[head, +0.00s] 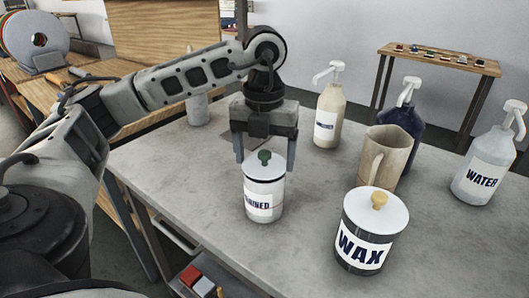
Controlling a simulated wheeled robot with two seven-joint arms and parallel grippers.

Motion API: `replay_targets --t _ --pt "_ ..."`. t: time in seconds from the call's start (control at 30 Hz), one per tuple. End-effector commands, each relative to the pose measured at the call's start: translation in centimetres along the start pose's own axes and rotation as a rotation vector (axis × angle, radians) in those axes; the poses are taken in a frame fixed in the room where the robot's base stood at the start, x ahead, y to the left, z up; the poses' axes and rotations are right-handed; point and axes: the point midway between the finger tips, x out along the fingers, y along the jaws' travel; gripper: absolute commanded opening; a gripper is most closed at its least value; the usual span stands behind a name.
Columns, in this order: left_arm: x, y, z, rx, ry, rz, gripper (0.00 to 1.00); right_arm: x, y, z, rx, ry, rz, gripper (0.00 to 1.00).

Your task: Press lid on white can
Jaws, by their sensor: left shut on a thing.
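The white can (264,204) stands upright on the grey table, with a dark-lettered label ending in "AINED". A white lid (265,171) with a green knob (264,157) is on its top. I cannot tell from here whether the lid sits fully down. My left gripper (265,165) points down over the can, one finger on each side of the lid, shut on the lid. My right gripper is not in view.
A black WAX can (364,245) with a white lid and yellow knob stands to the right. Behind are a beige jug (378,160), a cream pump bottle (328,116), a dark pump bottle (405,120) and a WATER bottle (482,170). The table (190,165) is clear left of the can.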

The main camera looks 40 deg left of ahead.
Motion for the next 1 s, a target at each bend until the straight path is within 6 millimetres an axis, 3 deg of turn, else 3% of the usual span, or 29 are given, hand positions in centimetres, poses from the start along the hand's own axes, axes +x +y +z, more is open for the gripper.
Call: replay_targets --t 0.9,0.93,1.0 --pt "0.27 -0.01 0.0 0.001 0.0 0.0 0.57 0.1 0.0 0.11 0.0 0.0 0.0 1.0" --pt "0.27 -0.02 0.0 0.001 0.0 0.0 0.87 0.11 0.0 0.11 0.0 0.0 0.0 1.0" --pt "0.27 -0.01 0.0 0.0 0.0 0.0 1.0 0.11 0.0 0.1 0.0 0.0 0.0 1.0"
